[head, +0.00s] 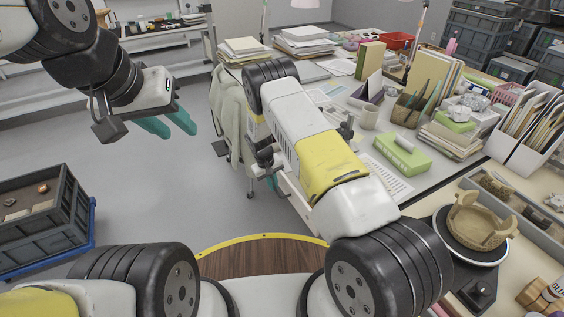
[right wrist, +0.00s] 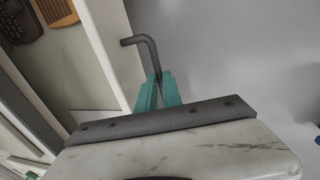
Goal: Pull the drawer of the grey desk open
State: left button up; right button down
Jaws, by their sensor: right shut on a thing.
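The grey desk (head: 432,180) stands right of centre in the head view, partly behind my right arm. Its drawer (head: 293,201) shows as a pale strip beside that arm; the right wrist view shows the pale drawer front (right wrist: 112,45) and part of an open interior behind it. The drawer handle (right wrist: 147,46) is a dark bent bar. My right gripper (right wrist: 157,90) is shut on this handle; in the head view its fingers (head: 273,182) are mostly hidden by the arm. My left gripper (head: 167,127) hangs open and empty over the floor, away from the desk.
A brown slotted object (right wrist: 57,11) lies inside the drawer. Books, papers and a green box (head: 402,154) cover the desktop. A grey crate (head: 45,222) stands at the left. A partial pot (head: 481,221) sits at right. The floor between crate and desk is clear.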

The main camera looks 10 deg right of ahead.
jog(key=s+a, duration=0.3)
jog(key=a, duration=0.5)
jog(key=s+a, duration=0.3)
jog(key=a, duration=0.5)
jog(key=shift+s, duration=0.35)
jog(key=c, duration=1.8)
grip_release()
jog(key=r, duration=0.2)
jog(key=a+r, duration=0.1)
jog(key=r, duration=0.4)
jog(key=shift+s+a+r, duration=0.25)
jog(key=shift+s+r, duration=0.05)
jog(key=shift+r, duration=0.05)
